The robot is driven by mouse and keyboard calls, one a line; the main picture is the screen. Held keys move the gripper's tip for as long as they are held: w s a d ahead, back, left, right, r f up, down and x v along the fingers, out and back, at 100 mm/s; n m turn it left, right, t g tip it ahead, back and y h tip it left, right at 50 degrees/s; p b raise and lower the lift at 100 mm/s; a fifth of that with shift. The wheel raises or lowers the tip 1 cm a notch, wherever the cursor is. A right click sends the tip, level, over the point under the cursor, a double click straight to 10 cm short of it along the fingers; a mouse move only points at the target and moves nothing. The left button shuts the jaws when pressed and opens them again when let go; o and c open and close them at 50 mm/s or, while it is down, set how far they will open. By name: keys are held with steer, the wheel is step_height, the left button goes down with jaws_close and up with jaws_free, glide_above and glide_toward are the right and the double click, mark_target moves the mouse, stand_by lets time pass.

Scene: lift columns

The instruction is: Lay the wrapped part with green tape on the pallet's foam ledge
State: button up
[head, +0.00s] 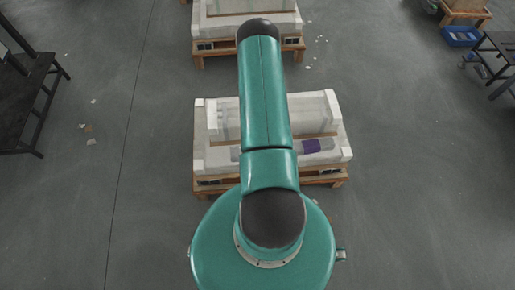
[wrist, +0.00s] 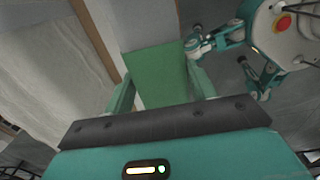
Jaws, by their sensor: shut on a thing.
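In the wrist view my gripper (wrist: 160,84) is shut on the wrapped part with green tape (wrist: 155,62). My arm covers the middle of the pallet in the head view and hides the gripper there. A part with purple tape (head: 311,146) lies along the near side of the foam. In the wrist view pale foam fills the left side.
A second loaded pallet (head: 222,46) stands behind. A dark table (head: 30,95) is at the left; another table (head: 497,50) and a blue bin (head: 460,36) are at the far right. Grey floor around the pallet is mostly clear, with small scraps.

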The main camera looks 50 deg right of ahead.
steer(key=w+d+f, duration=0.1)
steer(key=f, duration=0.1)
steer(key=w+d+f, duration=0.2)
steer(key=f, duration=0.1)
steer(key=shift+w+d+f, duration=0.1)
steer(key=shift+d+f, duration=0.2)
steer(key=shift+d, duration=0.05)
steer(key=shift+w+d+f, duration=0.1)
steer(key=shift+f, duration=0.75)
steer(key=shift+w+d+f, duration=0.1)
steer(key=shift+f, duration=0.75)
steer(key=shift+f, duration=0.25)
steer(key=o, duration=1.4)
steer(key=shift+s, duration=0.1)
step_height(320, 180, up, 12)
steer(key=shift+r, duration=0.25)
